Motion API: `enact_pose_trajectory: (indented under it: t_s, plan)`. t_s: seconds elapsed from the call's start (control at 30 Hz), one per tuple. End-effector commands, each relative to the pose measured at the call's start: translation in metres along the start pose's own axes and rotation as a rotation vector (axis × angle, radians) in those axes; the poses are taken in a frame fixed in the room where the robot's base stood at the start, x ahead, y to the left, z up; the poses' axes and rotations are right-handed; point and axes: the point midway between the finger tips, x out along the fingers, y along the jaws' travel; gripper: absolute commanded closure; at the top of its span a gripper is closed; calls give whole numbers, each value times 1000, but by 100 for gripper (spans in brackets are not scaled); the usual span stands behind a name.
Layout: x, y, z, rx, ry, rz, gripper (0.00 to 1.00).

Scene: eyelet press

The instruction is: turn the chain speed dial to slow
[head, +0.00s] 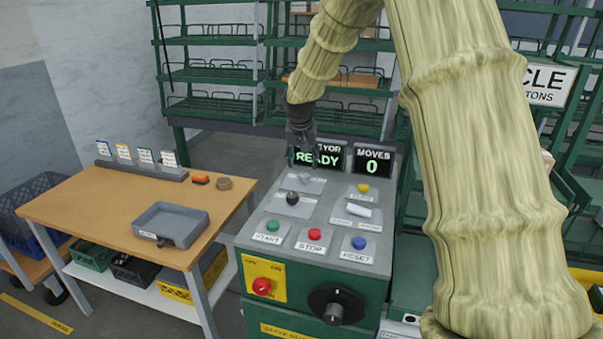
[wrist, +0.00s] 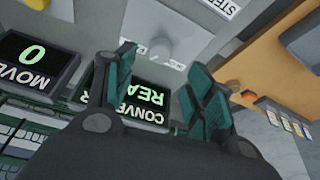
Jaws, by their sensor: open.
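The control console (head: 270,255) stands in the middle of the head view. My gripper (head: 301,157) is above its back left part, pointing down. In the wrist view my gripper (wrist: 163,68) has its two fingers spread with nothing between them. A grey knob (head: 304,177) on a pale plate is just below the fingers; in the wrist view this knob (wrist: 160,48) shows beyond the fingertips, apart from them. A black knob (head: 292,198) sits in front of it, and a large black dial (head: 335,305) is on the console's front. I cannot read which is the chain speed dial.
Displays read READY (head: 318,156) and 0 (head: 373,162). Green (head: 272,225), red (head: 314,234) and blue (head: 359,243) buttons line the console top, with a yellow button (head: 363,188) behind. A wooden table (head: 90,205) with a grey tray (head: 171,224) is left.

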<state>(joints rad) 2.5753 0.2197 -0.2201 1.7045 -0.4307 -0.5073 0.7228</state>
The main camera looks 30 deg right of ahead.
Motion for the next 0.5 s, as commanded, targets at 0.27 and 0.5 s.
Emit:
enact_pose_trajectory:
  t_s: [0.27,0.5]
  plan:
    - [42,-1,0,-2,-1,0,46]
    - [68,-4,0,-5,0,-2,46]
